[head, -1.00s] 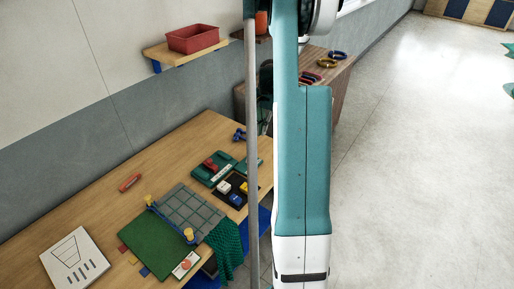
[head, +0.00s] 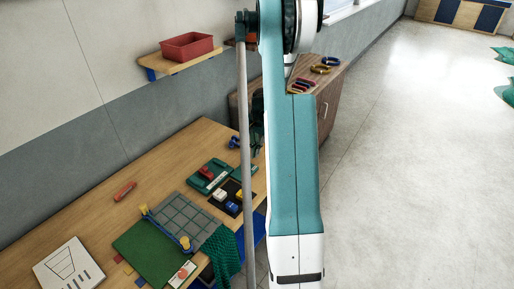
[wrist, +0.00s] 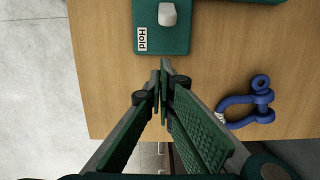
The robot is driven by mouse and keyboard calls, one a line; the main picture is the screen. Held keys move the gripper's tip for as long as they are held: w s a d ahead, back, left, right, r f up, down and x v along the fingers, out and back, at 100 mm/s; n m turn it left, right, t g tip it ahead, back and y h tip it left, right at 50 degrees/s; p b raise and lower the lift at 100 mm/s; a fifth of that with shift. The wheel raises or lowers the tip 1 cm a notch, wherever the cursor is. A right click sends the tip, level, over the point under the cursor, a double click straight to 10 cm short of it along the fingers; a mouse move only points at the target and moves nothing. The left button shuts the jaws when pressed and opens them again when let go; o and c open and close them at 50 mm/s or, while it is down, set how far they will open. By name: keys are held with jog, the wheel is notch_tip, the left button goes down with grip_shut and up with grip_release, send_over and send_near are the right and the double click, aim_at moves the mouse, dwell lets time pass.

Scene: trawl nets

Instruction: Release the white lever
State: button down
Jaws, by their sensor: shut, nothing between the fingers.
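In the wrist view, the white lever (wrist: 168,14) is a short rounded knob on a dark green base plate (wrist: 178,40) with a white "Hold" label. It lies at the top of the picture, near the upper edge. My gripper (wrist: 162,74) is shut and empty. Its tips appear just below the plate's near edge, apart from the lever in the picture; their height above the table is unclear. In the head view my arm covers the gripper, and I cannot make out the white lever there.
A blue shackle (wrist: 250,105) lies right of the fingers on the wooden table (wrist: 100,85). Another green plate with a red lever (head: 206,172) and a black tray of coloured blocks (head: 215,203) sit on the table.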

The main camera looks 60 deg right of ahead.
aim_at(246, 161)
jog(key=shift+a+f, duration=0.15)
jog(key=shift+f, duration=0.2)
jog(key=shift+a+r, duration=0.5)
jog(key=shift+a, duration=0.35)
jog(key=shift+a+r, duration=0.45)
jog(key=shift+a, duration=0.35)
jog(key=shift+a+r+h, duration=0.3)
jog(key=shift+a+h, duration=0.05)
jog(key=shift+h, duration=0.25)
jog(key=shift+a+r+h+b, duration=0.4)
jog(key=shift+a+h+b, duration=0.4)
jog(key=shift+h, duration=0.3)
jog(key=a+h+b, duration=0.1)
jog(key=a+r+h+b, duration=0.1)
jog(key=h+b, duration=0.1)
jog(key=shift+a, duration=0.1)
jog(key=shift+r+h, duration=0.1)
jog(key=shift+h, duration=0.2)
jog(key=shift+r, duration=0.1)
